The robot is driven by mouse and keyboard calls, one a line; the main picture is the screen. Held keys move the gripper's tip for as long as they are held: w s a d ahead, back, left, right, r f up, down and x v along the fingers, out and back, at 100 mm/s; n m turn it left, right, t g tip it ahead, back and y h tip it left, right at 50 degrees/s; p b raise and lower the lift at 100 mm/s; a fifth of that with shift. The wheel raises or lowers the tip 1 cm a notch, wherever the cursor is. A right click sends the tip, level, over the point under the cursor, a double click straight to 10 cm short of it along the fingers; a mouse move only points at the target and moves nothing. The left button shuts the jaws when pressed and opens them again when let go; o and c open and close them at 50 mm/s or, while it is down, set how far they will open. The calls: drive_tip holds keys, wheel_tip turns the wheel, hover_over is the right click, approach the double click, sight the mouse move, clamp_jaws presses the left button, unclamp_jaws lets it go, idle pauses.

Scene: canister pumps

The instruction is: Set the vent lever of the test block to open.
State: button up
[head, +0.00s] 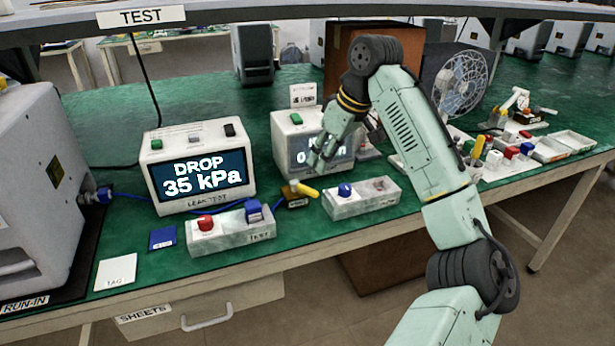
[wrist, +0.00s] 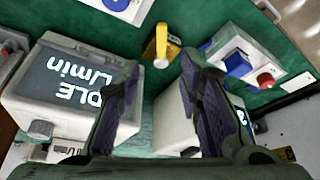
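The test block (head: 232,242), a grey-white bar labelled TEST, lies in front of the leak tester. It carries a red knob (head: 206,222) at the left and a blue part (head: 254,212) at the right. I cannot tell which part is the vent lever or how it is set. In the wrist view the test block (wrist: 268,52) is at the upper right. My gripper (head: 318,165) is open and empty above the bench, right of the test block and apart from it. Its fingers (wrist: 162,88) also show in the wrist view.
The leak tester (head: 203,175) reads DROP 35 kPa. A yellow-handled piece (head: 305,190) stands right of the test block, below my gripper. A flow meter (head: 290,145) is behind it. Another block (head: 345,208) with a blue knob lies to the right.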

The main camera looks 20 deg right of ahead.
sight(309, 189)
drive_tip(key=p+x, duration=0.1)
drive_tip(key=x, duration=0.9)
drive_tip(key=shift+s+p, duration=0.1)
drive_tip(key=shift+p, duration=0.2)
drive_tip(key=shift+c, duration=0.3)
clamp_jaws()
